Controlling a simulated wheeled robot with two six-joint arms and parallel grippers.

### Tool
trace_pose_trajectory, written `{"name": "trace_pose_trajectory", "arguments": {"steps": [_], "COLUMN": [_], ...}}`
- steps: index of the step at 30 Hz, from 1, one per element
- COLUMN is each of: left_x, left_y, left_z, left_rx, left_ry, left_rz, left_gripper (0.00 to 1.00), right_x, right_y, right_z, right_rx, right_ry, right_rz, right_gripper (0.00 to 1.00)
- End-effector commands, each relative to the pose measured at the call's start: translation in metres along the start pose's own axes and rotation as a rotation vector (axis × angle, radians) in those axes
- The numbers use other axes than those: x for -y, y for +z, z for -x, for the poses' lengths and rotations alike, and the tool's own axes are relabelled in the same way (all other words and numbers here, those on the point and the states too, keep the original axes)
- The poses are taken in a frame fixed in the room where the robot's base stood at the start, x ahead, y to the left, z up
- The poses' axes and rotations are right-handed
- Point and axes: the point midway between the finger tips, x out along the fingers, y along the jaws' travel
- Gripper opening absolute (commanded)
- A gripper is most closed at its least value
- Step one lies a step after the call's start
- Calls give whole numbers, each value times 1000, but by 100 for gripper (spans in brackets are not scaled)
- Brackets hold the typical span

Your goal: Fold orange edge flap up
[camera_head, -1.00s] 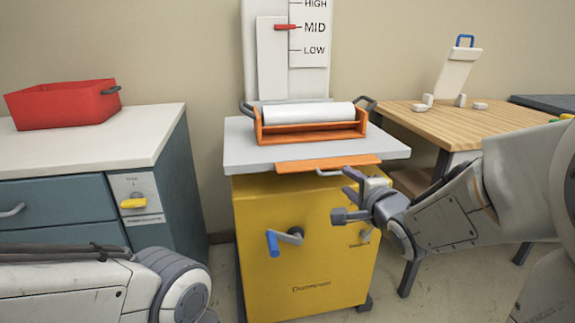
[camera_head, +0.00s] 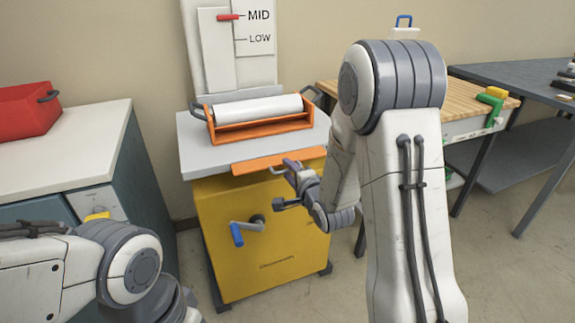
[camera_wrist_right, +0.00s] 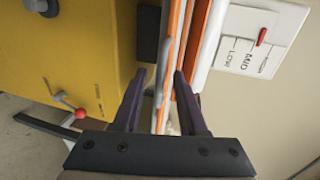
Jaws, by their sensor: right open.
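The orange edge flap (camera_head: 265,163) juts out flat, with a slight slope, at the front edge of the grey-white top (camera_head: 200,150) of the yellow machine (camera_head: 275,245). A thin grey handle (camera_head: 277,171) sits on its front edge. My right gripper (camera_head: 288,178) is just in front of the flap near this handle. In the right wrist view my right gripper (camera_wrist_right: 160,78) is open, with its dark fingers on either side of the line of the grey handle (camera_wrist_right: 165,70) and the orange edge. Contact cannot be told. My left gripper is out of view; only my left arm shows.
An orange tray holds a white roll (camera_head: 258,109) on the machine top. A blue-handled crank (camera_head: 237,234) sticks out in front. A level board (camera_head: 235,45) stands behind. A white-topped cabinet (camera_head: 70,150) is left, a wooden table (camera_head: 465,100) right.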

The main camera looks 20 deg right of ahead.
Motion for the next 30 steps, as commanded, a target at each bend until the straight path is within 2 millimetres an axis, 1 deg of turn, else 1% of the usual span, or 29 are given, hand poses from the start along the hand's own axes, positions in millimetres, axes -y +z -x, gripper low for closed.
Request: {"name": "trace_pose_trajectory", "arguments": {"steps": [4,11,12,15,30], "left_x": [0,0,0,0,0], "left_y": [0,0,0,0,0], "left_z": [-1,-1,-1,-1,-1], "left_rx": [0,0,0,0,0], "left_ry": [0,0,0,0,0], "left_rz": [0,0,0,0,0], "left_gripper": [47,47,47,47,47], "right_x": [-1,0,0,-1,-5], "right_y": [0,0,0,0,0], "right_z": [-7,-8,-8,-8,-7], "right_rx": [1,1,1,1,0], "right_ry": [1,1,1,2,14], "right_rz": [0,-1,-1,-1,-2], "right_gripper": [41,41,34,0,0]}}
